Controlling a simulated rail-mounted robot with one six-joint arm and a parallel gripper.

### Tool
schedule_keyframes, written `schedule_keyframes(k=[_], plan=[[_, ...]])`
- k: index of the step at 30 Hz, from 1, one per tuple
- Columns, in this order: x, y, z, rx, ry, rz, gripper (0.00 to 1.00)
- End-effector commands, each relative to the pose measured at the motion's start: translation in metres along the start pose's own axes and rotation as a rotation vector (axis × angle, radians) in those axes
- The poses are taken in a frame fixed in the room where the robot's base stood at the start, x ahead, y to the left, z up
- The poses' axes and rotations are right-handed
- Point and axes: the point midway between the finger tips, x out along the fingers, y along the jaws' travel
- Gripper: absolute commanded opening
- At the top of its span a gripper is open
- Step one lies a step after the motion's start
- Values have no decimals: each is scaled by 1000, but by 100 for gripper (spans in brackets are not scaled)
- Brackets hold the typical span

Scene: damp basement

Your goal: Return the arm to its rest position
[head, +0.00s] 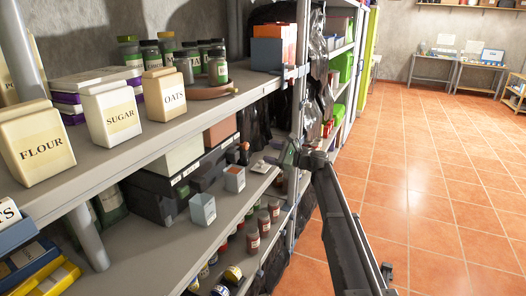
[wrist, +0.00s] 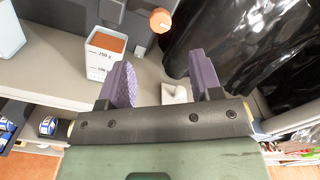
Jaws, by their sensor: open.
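My arm reaches in from the lower right of the head view to the edge of the middle shelf (head: 150,235). My gripper (head: 278,162) is at that shelf's right end and looks small and dark there. In the wrist view my gripper (wrist: 163,78) shows two purple fingers spread apart, with nothing held between them. A small white object (wrist: 175,94) lies on the shelf beyond the gap between the fingers. A square measuring cup with orange-brown contents (wrist: 105,52) stands just left of the fingers, apart from them; it also shows in the head view (head: 234,179).
A second grey cup (head: 203,209) stands nearby. A shelf upright (head: 297,100) and black plastic sheeting (wrist: 225,40) are close to the gripper. FLOUR (head: 37,145), SUGAR (head: 112,115) and OATS (head: 164,95) canisters stand on the upper shelf. The tiled floor (head: 430,170) at right is clear.

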Motion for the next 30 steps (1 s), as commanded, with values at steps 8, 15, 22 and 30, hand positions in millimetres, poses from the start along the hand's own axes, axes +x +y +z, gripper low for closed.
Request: schedule_keyframes(k=[8,15,22,30], plan=[[0,0,0,-30,-2,2,59],[-63,137,-8,-662,207,501,59],[-225,296,11,-1069,358,1271,59],[-323,364,51,-1086,462,1625,59]])
